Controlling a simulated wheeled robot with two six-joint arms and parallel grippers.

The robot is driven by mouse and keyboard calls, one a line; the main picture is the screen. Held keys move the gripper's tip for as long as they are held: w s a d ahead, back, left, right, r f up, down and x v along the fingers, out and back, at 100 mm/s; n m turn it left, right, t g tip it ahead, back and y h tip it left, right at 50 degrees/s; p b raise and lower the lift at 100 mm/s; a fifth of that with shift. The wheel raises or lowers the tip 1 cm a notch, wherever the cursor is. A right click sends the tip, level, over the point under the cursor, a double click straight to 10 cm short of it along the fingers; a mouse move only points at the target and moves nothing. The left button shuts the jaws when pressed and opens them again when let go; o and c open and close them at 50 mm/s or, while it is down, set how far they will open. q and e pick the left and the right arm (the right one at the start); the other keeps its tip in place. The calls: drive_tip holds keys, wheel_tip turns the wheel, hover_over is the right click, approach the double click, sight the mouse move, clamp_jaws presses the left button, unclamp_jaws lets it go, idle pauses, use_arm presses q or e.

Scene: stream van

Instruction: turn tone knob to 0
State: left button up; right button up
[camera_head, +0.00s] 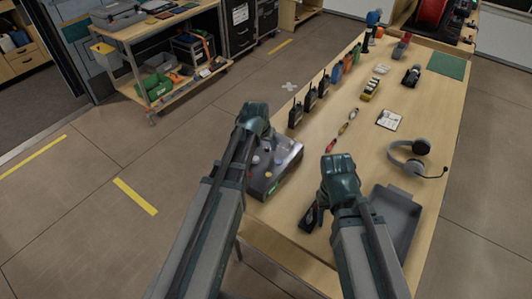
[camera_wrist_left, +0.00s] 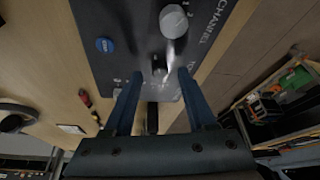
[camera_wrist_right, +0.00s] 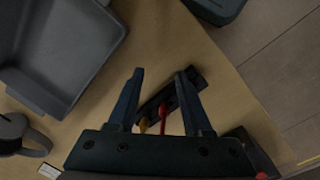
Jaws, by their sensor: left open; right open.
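The grey control box (camera_head: 288,158) sits on the left edge of the workbench, with several knobs and buttons on top. In the left wrist view its dark panel (camera_wrist_left: 125,25) carries a pale knob (camera_wrist_left: 173,20) by the word CHANNEL. A smaller dark knob, the tone knob (camera_wrist_left: 159,66), is beside a partly hidden label beginning "TO". My left gripper (camera_head: 256,118) is over the box; its open fingers (camera_wrist_left: 161,82) point at the tone knob, which appears between the tips. Contact cannot be told. My right gripper (camera_head: 338,168) is open and empty above the bench (camera_wrist_right: 159,75).
A grey tray (camera_head: 398,218) and a headset (camera_head: 410,158) are right of my right arm. Several radios (camera_head: 311,97) stand along the bench's left edge beyond the box. A blue button (camera_wrist_left: 105,45) is on the panel.

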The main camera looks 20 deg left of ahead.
use_arm(q)
drive_tip(key=shift+w+f, duration=0.25)
drive_tip(key=shift+f, duration=0.35)
use_arm(e)
drive_tip(key=shift+f, duration=0.65)
drive_tip(key=shift+r, duration=0.1)
use_arm(q)
clamp_jaws()
